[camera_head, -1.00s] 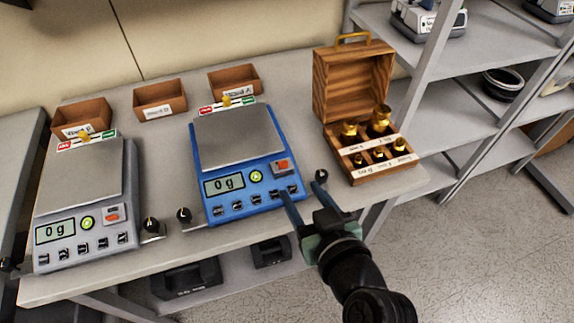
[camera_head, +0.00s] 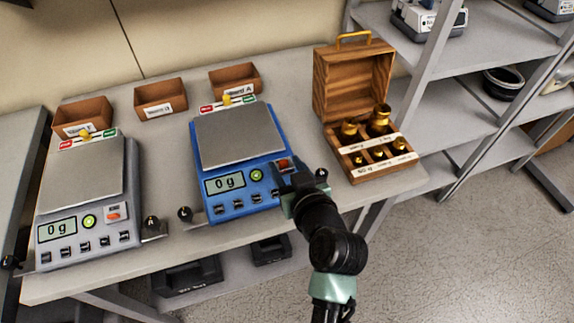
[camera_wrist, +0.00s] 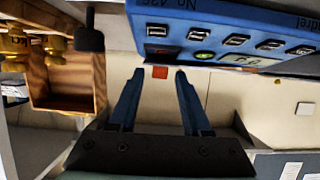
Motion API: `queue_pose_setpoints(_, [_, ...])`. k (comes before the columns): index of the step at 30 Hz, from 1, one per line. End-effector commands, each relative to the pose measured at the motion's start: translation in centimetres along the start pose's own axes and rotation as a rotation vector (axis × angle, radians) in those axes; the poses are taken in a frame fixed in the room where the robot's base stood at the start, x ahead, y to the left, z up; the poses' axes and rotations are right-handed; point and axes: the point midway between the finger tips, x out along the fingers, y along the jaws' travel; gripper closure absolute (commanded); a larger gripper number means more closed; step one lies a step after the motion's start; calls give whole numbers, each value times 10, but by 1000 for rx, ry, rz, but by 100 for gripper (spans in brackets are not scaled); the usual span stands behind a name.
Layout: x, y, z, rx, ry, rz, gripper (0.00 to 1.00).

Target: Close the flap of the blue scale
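The blue scale (camera_head: 213,187) stands in the middle of the table, its display reading 0 g. A black knob shows at its front left (camera_head: 185,213) and another at its front right (camera_head: 321,174); the flap itself is hard to make out. My gripper (camera_head: 285,170) is at the scale's right front corner, covering part of the button row. In the wrist view my gripper (camera_wrist: 159,71) is open and empty, fingers apart, beside the scale's front face (camera_wrist: 220,18). A black knob (camera_wrist: 90,38) is to the left of the fingers there.
A grey scale (camera_head: 82,225) with its own black knob stands at the left. An open wooden box of brass weights (camera_head: 352,80) is close on the right. Small brown trays (camera_head: 160,97) line the back. A metal shelf rack (camera_head: 430,90) stands at right.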

Motion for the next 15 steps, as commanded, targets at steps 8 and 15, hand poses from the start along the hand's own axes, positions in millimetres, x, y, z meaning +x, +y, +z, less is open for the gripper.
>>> queue_pose_setpoints(8, [0, 0, 0, 0, 0, 0, 100])
queue_pose_setpoints(15, [0, 0, 1, 0, 2, 0, 100])
